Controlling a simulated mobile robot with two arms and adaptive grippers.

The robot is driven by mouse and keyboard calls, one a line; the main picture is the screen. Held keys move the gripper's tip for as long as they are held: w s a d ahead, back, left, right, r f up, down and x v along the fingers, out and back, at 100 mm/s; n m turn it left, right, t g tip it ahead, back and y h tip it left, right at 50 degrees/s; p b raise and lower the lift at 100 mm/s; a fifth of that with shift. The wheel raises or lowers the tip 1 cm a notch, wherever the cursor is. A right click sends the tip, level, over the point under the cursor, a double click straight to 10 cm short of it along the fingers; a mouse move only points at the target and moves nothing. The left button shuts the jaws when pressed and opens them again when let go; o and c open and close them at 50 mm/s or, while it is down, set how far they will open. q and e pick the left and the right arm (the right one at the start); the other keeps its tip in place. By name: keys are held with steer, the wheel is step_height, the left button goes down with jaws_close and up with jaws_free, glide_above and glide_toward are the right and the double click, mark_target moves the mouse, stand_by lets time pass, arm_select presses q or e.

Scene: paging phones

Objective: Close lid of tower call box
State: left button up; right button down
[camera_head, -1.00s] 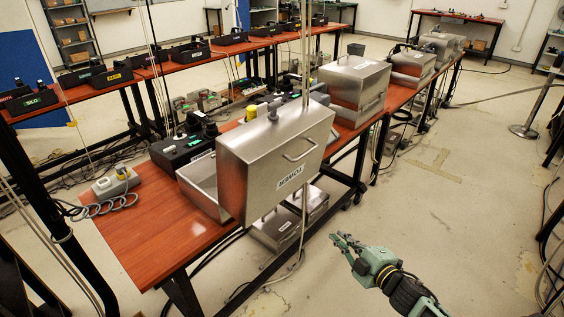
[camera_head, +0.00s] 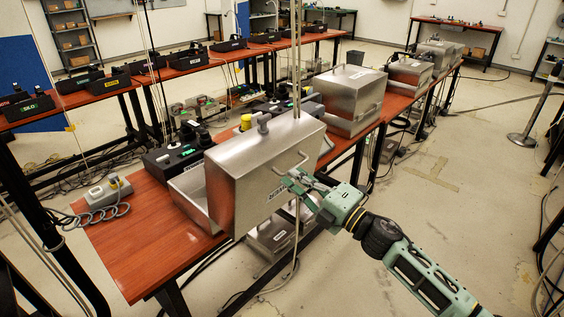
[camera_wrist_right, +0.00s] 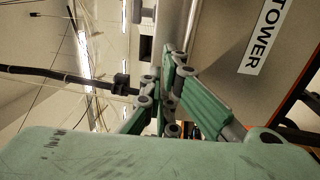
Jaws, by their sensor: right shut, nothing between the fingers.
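The tower call box stands at the near end of the red-brown table, its lower metal body (camera_head: 188,205) partly hidden behind its lid. The lid (camera_head: 240,165) is open, standing steeply up, with a bar handle (camera_head: 291,163) on its outer face. In the wrist view, the lid (camera_wrist_right: 235,80) fills the upper right with its TOWER label (camera_wrist_right: 264,36). My right gripper (camera_head: 290,182) is shut and empty in front of the lid, just below the handle, covering much of the label. It also shows in the wrist view (camera_wrist_right: 165,88). Whether it touches the lid I cannot tell. My left gripper is out of view.
A grey device with a coiled cord (camera_head: 106,195) lies at the table's left. A black phone unit (camera_head: 178,155) is behind the box. Another metal box (camera_head: 350,88) stands farther along. Vertical cables hang by the lid. The floor at right (camera_head: 440,200) is mostly clear.

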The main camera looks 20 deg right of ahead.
mark_target(274, 160)
steer(key=p+x, duration=0.1)
steer(key=x, duration=0.3)
steer(key=shift+r, duration=0.15)
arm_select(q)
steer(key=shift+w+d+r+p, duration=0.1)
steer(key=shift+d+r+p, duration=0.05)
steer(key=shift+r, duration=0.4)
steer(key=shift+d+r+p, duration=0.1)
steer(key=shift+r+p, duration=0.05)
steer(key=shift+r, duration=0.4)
arm_select(e)
steer(key=shift+w+a, duration=0.3)
steer(key=shift+w, duration=0.35)
